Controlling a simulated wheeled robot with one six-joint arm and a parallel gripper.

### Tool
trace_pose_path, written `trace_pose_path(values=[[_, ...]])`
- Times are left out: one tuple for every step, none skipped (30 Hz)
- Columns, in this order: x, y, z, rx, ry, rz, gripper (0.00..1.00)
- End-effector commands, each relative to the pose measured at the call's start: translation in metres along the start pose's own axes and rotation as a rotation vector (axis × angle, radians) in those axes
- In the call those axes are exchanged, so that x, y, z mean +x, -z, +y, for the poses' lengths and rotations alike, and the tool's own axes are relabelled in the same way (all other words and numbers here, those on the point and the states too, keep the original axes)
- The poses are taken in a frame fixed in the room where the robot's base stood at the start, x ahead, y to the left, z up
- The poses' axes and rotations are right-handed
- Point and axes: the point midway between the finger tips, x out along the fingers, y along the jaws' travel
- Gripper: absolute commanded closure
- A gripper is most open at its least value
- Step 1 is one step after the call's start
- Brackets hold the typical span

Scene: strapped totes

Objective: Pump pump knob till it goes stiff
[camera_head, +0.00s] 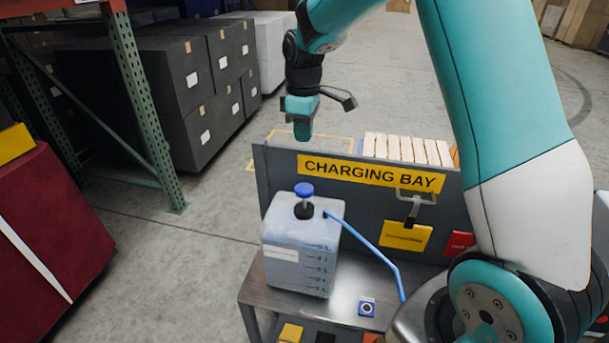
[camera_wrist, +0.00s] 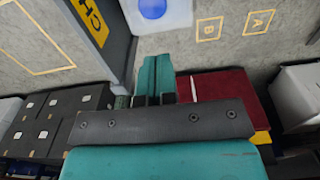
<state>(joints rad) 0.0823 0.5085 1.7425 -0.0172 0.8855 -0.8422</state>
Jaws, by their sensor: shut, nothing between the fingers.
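The pump knob (camera_head: 304,189) is a blue round cap on a short dark stem, standing upright on top of a translucent jug (camera_head: 285,235). A blue hose (camera_head: 370,248) runs from the jug's top to the right. My gripper (camera_head: 302,137) points down, above the knob in the head view and apart from it. Its teal fingers are together and hold nothing. In the wrist view, the fingertips (camera_wrist: 153,58) point toward the knob (camera_wrist: 152,8), which is cut by the top edge. The jug's top (camera_wrist: 178,18) shows around it.
The jug stands on a metal bench (camera_head: 255,292) in front of an upright panel marked CHARGING BAY (camera_head: 278,188). A green rack post (camera_head: 143,105) and dark boxes (camera_head: 180,85) stand at left. The floor between is clear.

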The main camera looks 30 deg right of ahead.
Motion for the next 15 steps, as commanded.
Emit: trace_pose_path(values=[[0.0023, -0.0009, 0.0076, -0.003, -0.001, -0.007, 1.0], [0.0039, -0.0014, 0.0101, -0.005, -0.001, -0.01, 1.0], [0.0049, -0.0018, 0.0123, -0.006, -0.002, -0.013, 1.0], [0.0052, -0.0018, 0.0131, -0.007, -0.003, -0.013, 1.0], [0.0052, -0.0018, 0.0133, -0.008, -0.004, -0.013, 1.0], [0.0053, -0.0016, 0.0131, -0.009, -0.004, -0.013, 1.0], [0.0052, -0.0015, 0.0129, -0.009, -0.004, -0.013, 1.0], [0.0053, -0.0014, 0.0127, -0.009, -0.004, -0.013, 1.0], [0.0053, -0.0013, 0.0125, -0.009, -0.004, -0.012, 1.0], [0.0053, -0.0012, 0.0123, -0.009, -0.003, -0.012, 1.0], [0.0053, -0.0012, 0.0122, -0.009, -0.003, -0.012, 1.0], [0.0056, -0.0011, 0.012, -0.009, -0.003, -0.012, 1.0], [0.0062, -0.0011, 0.0119, -0.009, -0.003, -0.013, 1.0], [0.0072, -0.001, 0.0118, -0.009, -0.002, -0.013, 1.0], [0.0093, -0.001, 0.0118, -0.009, -0.002, -0.013, 1.0]])
